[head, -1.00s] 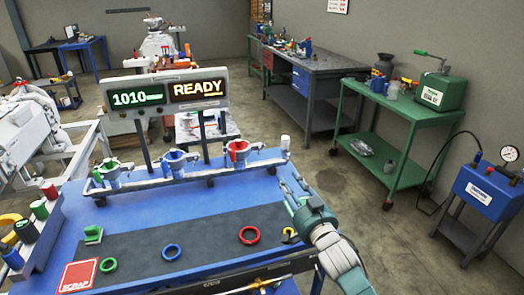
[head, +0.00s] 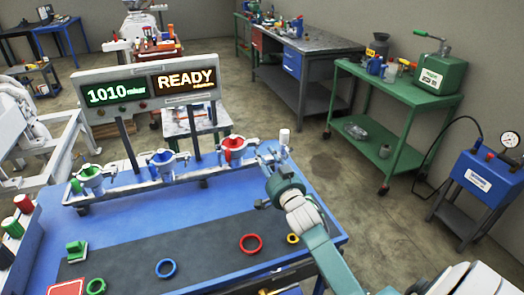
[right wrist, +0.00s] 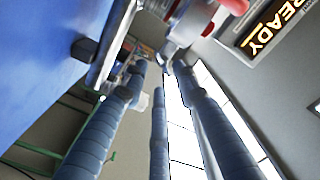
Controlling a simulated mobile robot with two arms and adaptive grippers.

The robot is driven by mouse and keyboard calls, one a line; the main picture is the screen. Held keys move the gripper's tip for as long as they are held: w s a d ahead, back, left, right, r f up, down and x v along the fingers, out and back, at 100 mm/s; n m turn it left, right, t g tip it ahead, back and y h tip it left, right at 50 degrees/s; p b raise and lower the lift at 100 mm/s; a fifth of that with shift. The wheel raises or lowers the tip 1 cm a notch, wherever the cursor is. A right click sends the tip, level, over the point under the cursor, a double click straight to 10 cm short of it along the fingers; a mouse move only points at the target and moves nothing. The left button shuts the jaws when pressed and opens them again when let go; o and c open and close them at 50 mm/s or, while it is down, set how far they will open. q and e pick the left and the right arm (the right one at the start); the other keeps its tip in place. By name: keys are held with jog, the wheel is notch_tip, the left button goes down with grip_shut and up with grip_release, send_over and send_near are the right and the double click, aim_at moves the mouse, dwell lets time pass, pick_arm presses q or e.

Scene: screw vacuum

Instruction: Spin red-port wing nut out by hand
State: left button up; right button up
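The red port (head: 233,150) is a red funnel-like cup in a grey metal clamp at the right of the rail. A pale metal piece sticks out on its right; I cannot make out the wing nut's shape. My right gripper (head: 271,157) is just right of the red port, near the rail's end, fingers pointing towards it. In the right wrist view its long ribbed fingers (right wrist: 160,75) stand apart with nothing clearly between them. The red port (right wrist: 234,5) and grey clamp metal (right wrist: 190,22) show beyond the fingertips. My left gripper is not in view.
The blue port (head: 162,158) and green port (head: 90,172) share the rail (head: 130,188). A white-topped post (head: 284,138) stands at its right end, close to my gripper. A display reading READY (head: 150,88) stands behind. Coloured rings lie on the dark mat (head: 205,250).

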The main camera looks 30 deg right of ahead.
aim_at(259, 146)
jog(key=shift+x, duration=1.65)
grip_shut()
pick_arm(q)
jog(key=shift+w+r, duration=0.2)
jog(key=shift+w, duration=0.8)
